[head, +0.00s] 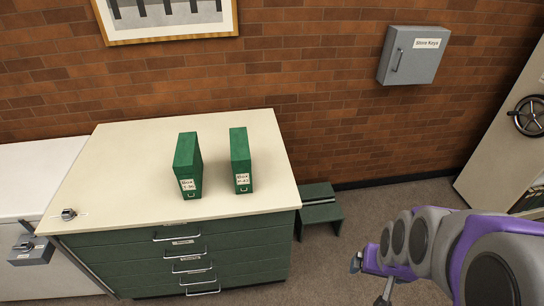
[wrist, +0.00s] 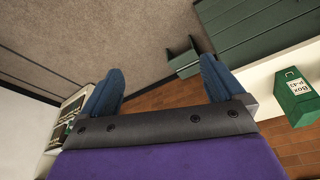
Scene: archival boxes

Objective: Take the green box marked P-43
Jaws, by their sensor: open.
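Two green archival boxes stand upright on the cream top of a green drawer cabinet in the head view. The right box (head: 240,157) has a small, blurred white label that seems to end in 43. The left box (head: 187,160) has a label that seems to end in 30. In the wrist view, a green box (wrist: 292,97) at the right edge reads "Box P-43". My gripper (head: 368,282) is low at the right of the cabinet, apart from the boxes. In the wrist view my gripper (wrist: 160,82) is open with nothing between its fingers.
The cabinet top (head: 110,175) is mostly clear around the boxes. A small green step stool (head: 320,208) stands at the cabinet's right. A grey key cabinet (head: 412,55) hangs on the brick wall. A cream door with a wheel handle (head: 528,116) is at far right.

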